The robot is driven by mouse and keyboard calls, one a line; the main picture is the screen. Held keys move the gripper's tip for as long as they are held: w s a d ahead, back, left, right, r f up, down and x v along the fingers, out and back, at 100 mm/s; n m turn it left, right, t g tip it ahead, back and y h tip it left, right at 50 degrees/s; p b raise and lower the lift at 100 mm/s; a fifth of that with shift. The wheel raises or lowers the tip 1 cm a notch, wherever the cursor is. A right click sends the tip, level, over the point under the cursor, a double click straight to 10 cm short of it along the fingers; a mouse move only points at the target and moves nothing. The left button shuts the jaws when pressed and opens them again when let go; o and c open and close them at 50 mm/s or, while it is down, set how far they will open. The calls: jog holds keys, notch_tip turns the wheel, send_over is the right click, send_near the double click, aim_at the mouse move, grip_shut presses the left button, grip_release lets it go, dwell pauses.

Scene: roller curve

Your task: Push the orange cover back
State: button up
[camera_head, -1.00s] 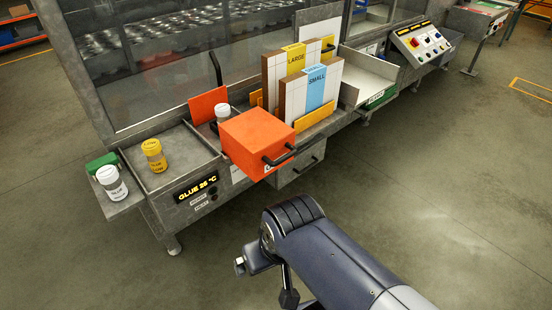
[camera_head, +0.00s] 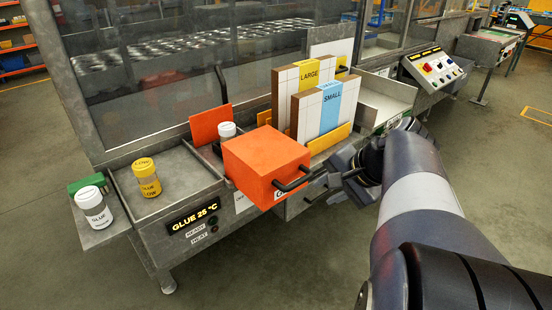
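The orange cover (camera_head: 264,158) is a box-shaped hood at the front of the machine bench, with a black bar handle (camera_head: 298,179) on its front right side. It sticks out over the bench's front edge. A white-capped jar (camera_head: 227,131) stands just behind it, partly hidden. My gripper (camera_head: 335,178) is at the right of the handle, close to it. Its fingers are dark and small in the view, and I cannot tell whether they touch the handle or how far apart they are.
A yellow glue jar (camera_head: 147,177) stands in a metal tray on the left, and a white jar (camera_head: 94,207) stands on a side shelf. Boxes marked LARGE (camera_head: 309,76) and SMALL (camera_head: 327,108) stand behind the cover. A control panel (camera_head: 434,66) is at the far right. The floor in front is clear.

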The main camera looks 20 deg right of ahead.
aim_at(259, 143)
jog(key=shift+m+t, duration=0.5)
jog(key=shift+m, duration=0.3)
jog(key=d, duration=0.2)
jog(key=w+d, duration=0.1)
jog(key=d, duration=0.1)
jog(key=shift+w+d+b, duration=0.1)
jog(key=shift+b, duration=0.3)
jog(key=shift+c, duration=1.4)
jog(key=shift+w+d+r, duration=0.1)
jog(key=shift+d, duration=0.2)
jog(key=shift+c, duration=0.9)
jog(key=shift+w, duration=0.2)
jog(key=shift+c, duration=0.7)
jog(key=x, duration=1)
jog(key=shift+s, duration=0.1)
grip_shut()
jog(key=shift+w+a+f+p, duration=0.1)
jog(key=shift+w+a, duration=0.1)
jog(key=shift+w, duration=0.4)
jog(key=shift+w+a+f+p, duration=0.1)
jog(key=shift+w+a+p, duration=0.05)
jog(key=shift+w, duration=0.45)
jog(key=shift+w+a+f+p, duration=0.1)
jog(key=shift+w+a, duration=0.1)
jog(key=shift+w, duration=0.4)
